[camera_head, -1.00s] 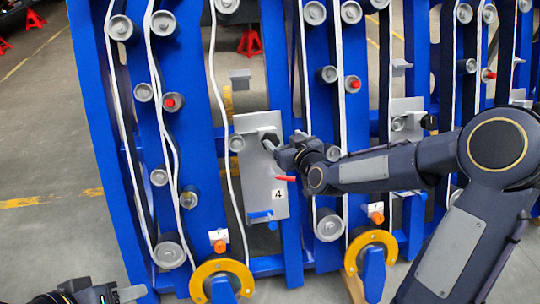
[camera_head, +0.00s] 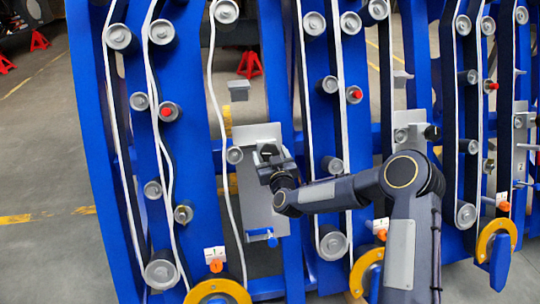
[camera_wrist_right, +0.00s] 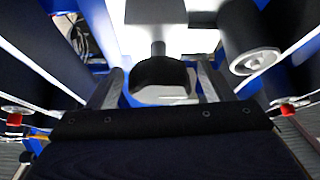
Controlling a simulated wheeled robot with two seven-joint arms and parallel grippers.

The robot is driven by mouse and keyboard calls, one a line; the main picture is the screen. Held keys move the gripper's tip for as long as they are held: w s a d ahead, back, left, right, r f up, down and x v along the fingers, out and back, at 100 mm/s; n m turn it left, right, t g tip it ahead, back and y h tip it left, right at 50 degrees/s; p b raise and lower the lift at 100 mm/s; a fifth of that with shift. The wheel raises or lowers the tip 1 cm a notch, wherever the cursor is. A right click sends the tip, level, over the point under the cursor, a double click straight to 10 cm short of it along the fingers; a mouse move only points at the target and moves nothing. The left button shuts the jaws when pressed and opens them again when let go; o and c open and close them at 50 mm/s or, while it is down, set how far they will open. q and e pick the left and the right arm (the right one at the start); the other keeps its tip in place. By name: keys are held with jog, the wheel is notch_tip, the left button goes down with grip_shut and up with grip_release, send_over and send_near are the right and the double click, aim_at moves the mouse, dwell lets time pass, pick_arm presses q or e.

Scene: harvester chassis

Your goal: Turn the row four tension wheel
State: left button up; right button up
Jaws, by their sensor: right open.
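The row four tension wheel is a dark knob (camera_head: 268,150) on the upper part of a grey plate (camera_head: 257,215) fixed to the blue chassis. My right gripper (camera_head: 272,162) is at the knob. In the right wrist view the dark knob (camera_wrist_right: 162,78) lies between the two fingers of my right gripper (camera_wrist_right: 158,88), one finger on each side. The fingers are open, with gaps visible beside the knob. My right arm hides the number label on the plate. My left gripper is not in view.
White belts run down the blue uprights. Yellow wheels (camera_head: 218,290) and orange knobs (camera_head: 216,266) are below. Open floor (camera_head: 50,180) lies at the left.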

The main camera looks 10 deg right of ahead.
jog(key=shift+w, duration=0.35)
jog(key=c, duration=1)
